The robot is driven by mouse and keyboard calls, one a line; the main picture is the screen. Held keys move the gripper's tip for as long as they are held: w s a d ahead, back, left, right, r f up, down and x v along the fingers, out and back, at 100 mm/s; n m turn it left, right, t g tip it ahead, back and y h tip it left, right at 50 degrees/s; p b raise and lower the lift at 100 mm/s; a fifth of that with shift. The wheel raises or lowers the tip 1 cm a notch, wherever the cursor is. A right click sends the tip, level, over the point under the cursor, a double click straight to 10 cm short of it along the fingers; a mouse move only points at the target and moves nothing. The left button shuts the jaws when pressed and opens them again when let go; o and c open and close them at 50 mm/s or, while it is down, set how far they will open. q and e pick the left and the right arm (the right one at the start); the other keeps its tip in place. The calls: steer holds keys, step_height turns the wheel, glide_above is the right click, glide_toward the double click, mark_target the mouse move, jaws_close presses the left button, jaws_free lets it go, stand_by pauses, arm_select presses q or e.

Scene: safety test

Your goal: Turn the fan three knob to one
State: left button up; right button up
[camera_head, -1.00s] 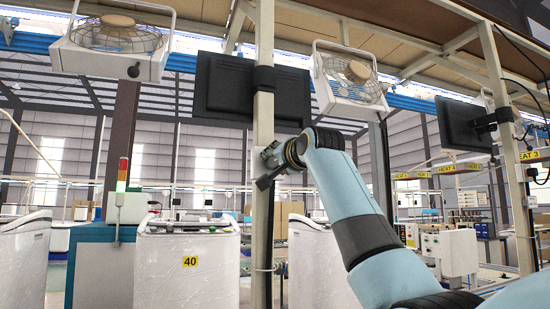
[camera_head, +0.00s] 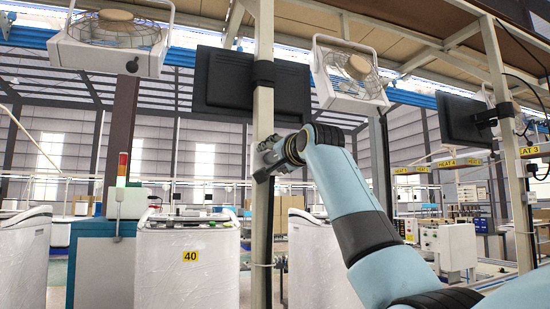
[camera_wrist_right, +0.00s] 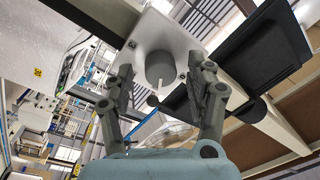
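In the right wrist view a round grey knob (camera_wrist_right: 160,68) with a white pointer line sits on a white box face (camera_wrist_right: 153,33). My right gripper (camera_wrist_right: 159,66) is open, its fingers on either side of the knob with gaps to it. I cannot tell how far the tips are from the box. In the head view my right gripper (camera_head: 268,158) is in front of the cream post (camera_head: 263,105); the knob cannot be made out there. Two white fans, one at left (camera_head: 112,42) and one at right (camera_head: 349,82), hang above. My left gripper is not in view.
A dark monitor (camera_head: 228,85) is fixed to the post just above my right gripper. A white wrapped machine (camera_head: 187,265) with a yellow 40 label stands below left. Another dark monitor (camera_head: 463,122) hangs at right.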

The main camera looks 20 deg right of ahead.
steer(key=s, duration=1.2)
steer(key=shift+d+f, duration=0.4)
